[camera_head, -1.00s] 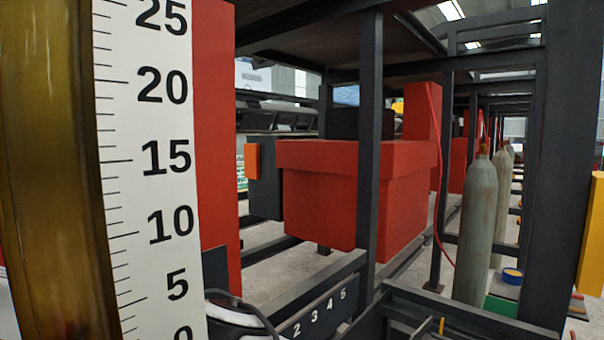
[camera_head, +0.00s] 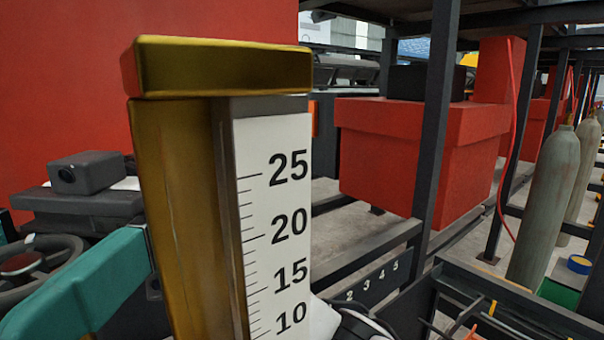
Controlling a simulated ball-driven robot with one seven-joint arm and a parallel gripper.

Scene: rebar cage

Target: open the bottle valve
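A grey-green gas bottle (camera_head: 549,205) stands upright at the right of the view, with a second bottle (camera_head: 584,175) behind it. The near bottle's top narrows to a neck; no valve can be made out clearly on it in this view. The front black frame hides part of its base. My gripper is not in view.
A large brass-coloured gauge (camera_head: 185,215) with a white numbered scale (camera_head: 276,215) stands close in front. A red box (camera_head: 395,155) sits behind black posts and rails (camera_head: 434,115). A dark handwheel (camera_head: 35,262) and teal bar (camera_head: 85,285) are at lower left.

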